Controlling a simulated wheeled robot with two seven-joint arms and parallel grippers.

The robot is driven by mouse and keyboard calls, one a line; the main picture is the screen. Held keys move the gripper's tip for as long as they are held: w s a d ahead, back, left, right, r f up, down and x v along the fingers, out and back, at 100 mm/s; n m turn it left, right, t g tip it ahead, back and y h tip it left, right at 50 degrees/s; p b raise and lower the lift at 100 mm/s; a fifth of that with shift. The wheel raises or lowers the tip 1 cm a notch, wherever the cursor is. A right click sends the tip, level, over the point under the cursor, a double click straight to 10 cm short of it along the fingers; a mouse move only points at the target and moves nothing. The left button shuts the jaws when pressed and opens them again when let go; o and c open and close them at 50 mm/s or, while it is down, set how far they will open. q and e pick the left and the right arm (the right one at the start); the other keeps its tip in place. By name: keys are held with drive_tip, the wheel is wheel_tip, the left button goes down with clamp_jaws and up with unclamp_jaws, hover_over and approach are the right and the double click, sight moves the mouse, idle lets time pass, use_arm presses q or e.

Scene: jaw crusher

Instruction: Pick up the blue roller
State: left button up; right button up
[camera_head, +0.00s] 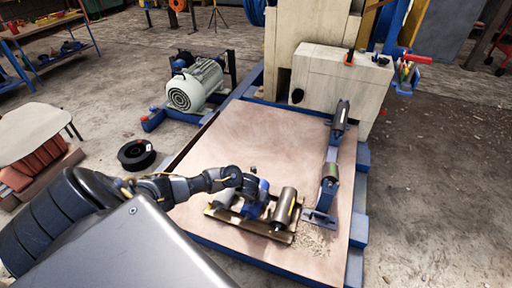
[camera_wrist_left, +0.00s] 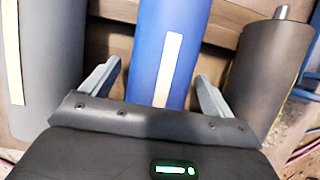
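The blue roller (camera_head: 262,192) lies in a brown tray or cradle (camera_head: 283,236) between two other rollers, on the tan platform. In the wrist view the blue roller (camera_wrist_left: 172,45), with a pale stripe, runs between my left fingers. My left gripper (camera_head: 248,187) is over the roller row; the wrist view shows its fingers (camera_wrist_left: 158,74) apart, one on each side of the blue roller. Whether they touch it I cannot tell. The hand hides part of the roller in the head view. My right gripper is in neither view.
A dark brownish roller (camera_head: 285,207) lies to the right and a grey roller (camera_wrist_left: 42,60) to the left, both close to the fingers. A blue bracket with dark rollers (camera_head: 340,118) stands further right. The platform (camera_head: 250,130) is clear behind. A motor (camera_head: 196,86) stands beyond.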

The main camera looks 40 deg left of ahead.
use_arm(q)
drive_tip(key=c, duration=1.6)
drive_tip(key=shift+w+r, duration=0.1)
drive_tip(key=shift+r, duration=0.1)
